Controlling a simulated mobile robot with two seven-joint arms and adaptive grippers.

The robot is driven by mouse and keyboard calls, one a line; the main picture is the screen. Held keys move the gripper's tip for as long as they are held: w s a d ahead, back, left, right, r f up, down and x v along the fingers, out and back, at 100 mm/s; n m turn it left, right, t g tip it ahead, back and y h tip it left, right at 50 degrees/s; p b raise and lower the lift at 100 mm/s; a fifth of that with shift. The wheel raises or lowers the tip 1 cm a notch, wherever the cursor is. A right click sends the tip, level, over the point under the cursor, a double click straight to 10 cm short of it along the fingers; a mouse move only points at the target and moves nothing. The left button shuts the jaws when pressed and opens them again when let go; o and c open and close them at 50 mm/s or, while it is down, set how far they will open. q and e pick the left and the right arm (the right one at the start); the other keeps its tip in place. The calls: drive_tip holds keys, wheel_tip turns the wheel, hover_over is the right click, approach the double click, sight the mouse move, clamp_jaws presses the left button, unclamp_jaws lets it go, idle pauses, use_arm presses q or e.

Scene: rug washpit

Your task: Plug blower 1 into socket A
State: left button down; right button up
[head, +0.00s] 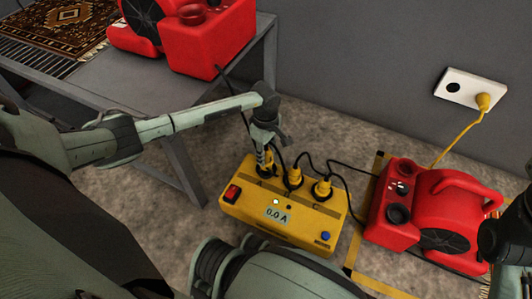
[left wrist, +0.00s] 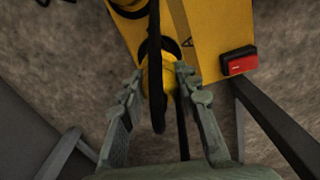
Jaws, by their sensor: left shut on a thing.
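The yellow power box (head: 282,226) stands on the floor with sockets A, B and C along its top; its display reads 0.0 A. My left gripper (head: 264,160) is at socket A, pointing down, shut on a yellow plug (left wrist: 156,84) with a black cord. In the left wrist view the fingers flank this plug, and it lines up with a dark socket ring on the box (left wrist: 212,25). I cannot tell how deep it sits. Yellow plugs stand in B (head: 295,178) and C (head: 322,188). The right gripper's fingers are not visible.
A red blower (head: 212,42) is on the grey table (head: 120,88) at upper left, beside a patterned rug. Another red blower (head: 440,212) stands on the floor at right. A wall outlet (head: 460,88) holds a yellow plug. Black cords loop behind the box.

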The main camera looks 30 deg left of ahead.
sight(266, 160)
use_arm(q)
drive_tip(key=shift+f+b, duration=0.8)
drive_tip(key=shift+f, duration=0.2)
drive_tip(key=shift+f, duration=0.25)
drive_tip(key=shift+f, duration=0.35)
drive_tip(key=shift+f, duration=0.2)
drive_tip(key=c, duration=1)
unclamp_jaws()
